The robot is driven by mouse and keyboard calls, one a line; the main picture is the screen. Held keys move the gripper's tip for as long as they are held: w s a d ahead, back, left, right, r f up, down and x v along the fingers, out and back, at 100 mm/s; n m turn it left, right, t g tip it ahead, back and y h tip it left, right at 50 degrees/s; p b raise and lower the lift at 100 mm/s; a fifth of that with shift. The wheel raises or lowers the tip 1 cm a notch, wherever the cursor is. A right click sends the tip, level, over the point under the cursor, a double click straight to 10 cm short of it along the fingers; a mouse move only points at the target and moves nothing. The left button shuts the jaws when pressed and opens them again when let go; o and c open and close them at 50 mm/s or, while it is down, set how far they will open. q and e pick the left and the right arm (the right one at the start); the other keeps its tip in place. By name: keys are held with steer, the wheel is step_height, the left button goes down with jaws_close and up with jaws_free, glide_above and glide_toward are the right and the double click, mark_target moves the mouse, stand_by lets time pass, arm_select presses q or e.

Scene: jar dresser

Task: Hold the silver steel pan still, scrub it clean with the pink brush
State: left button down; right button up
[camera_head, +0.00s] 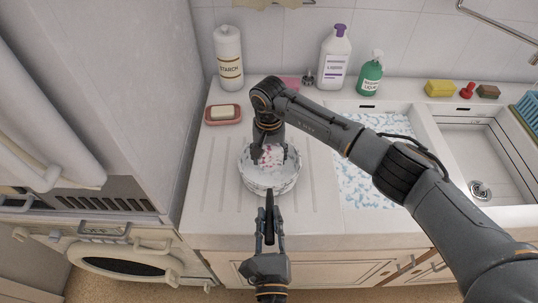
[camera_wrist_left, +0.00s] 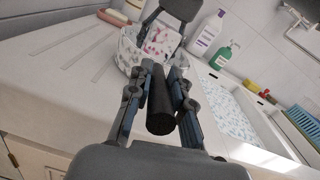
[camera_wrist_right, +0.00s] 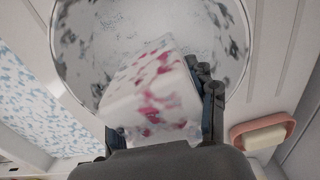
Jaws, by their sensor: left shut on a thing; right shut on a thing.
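The silver steel pan (camera_head: 286,187) stands on the white drainboard, with white suds and dark patches on its inside wall. It also shows in the left wrist view (camera_wrist_left: 128,55) and the right wrist view (camera_wrist_right: 68,45). My left gripper (camera_head: 270,212) is shut on the pan's black handle (camera_wrist_left: 161,105), which points to the front edge. My right gripper (camera_head: 268,155) reaches down into the pan and is shut on the pink brush (camera_wrist_right: 150,90). The brush is largely covered in white foam, with pink showing through in spots. Its contact with the pan floor is hidden.
A foamy sink basin (camera_head: 362,190) lies right of the drainboard, and an empty basin (camera_head: 480,150) farther right. A yellow sponge (camera_head: 440,88) sits at the back right.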

mark_target(271, 177)
steer(key=shift+f, duration=0.75)
steer(key=shift+r, duration=0.15)
steer(key=shift+s+f, duration=0.15)
steer(key=shift+s, duration=0.8)
steer(key=shift+s+f, duration=0.1)
steer(key=shift+s, duration=0.85)
steer(key=shift+w, duration=1.75)
steer(key=shift+w+d+r, duration=0.1)
steer(key=shift+w+d, duration=0.1)
steer(key=shift+d, duration=0.15)
steer(key=shift+s+d, duration=0.15)
steer(key=shift+s, duration=1.85)
steer(key=shift+w+a+r, duration=0.1)
steer(key=shift+w+a, duration=0.1)
steer(key=shift+w, duration=0.7)
steer(key=shift+w+a, duration=0.15)
steer(key=shift+w, duration=0.75)
